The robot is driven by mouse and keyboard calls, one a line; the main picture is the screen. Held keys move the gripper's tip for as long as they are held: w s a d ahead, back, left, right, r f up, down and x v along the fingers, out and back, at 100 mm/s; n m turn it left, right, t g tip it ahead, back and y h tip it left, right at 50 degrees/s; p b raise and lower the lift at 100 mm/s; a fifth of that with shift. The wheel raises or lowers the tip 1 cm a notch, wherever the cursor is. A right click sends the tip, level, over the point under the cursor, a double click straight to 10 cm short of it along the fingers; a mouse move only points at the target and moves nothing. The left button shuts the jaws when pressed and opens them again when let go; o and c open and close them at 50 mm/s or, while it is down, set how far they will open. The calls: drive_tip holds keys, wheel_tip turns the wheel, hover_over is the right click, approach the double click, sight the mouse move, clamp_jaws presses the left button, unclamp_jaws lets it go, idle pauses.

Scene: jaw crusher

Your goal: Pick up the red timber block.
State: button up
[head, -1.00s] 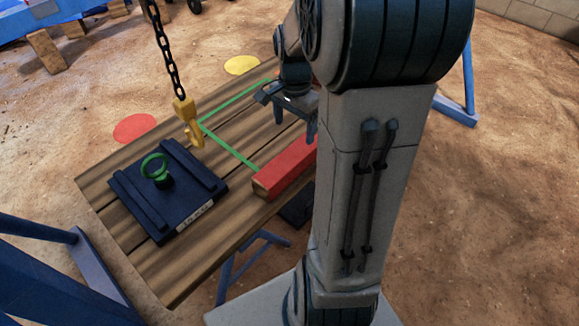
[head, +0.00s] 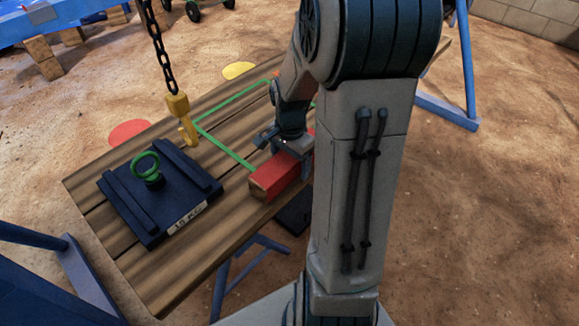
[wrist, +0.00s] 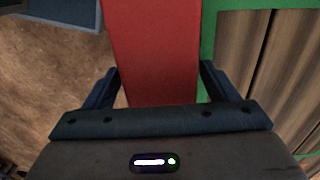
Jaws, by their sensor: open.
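The red timber block (head: 275,178) lies on the wooden table, with a bare wood end facing the lower left in the head view. My arm hides its far part. My gripper (head: 284,152) is low over the block. In the wrist view, the red block (wrist: 152,50) runs between the two fingers of my gripper (wrist: 158,85), which are open, one on each side. A gap shows between the block and the left finger; the right finger is close to the block's side. I cannot tell whether it touches.
A dark plate (head: 160,195) with a green ring (head: 146,167) sits on the table (head: 95,190) left of the block. Green lines (head: 225,147) mark the tabletop. Blue trestle legs (head: 232,272) stand below.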

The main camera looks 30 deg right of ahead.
drive_tip(key=shift+r, duration=0.1)
drive_tip(key=c, duration=1.4)
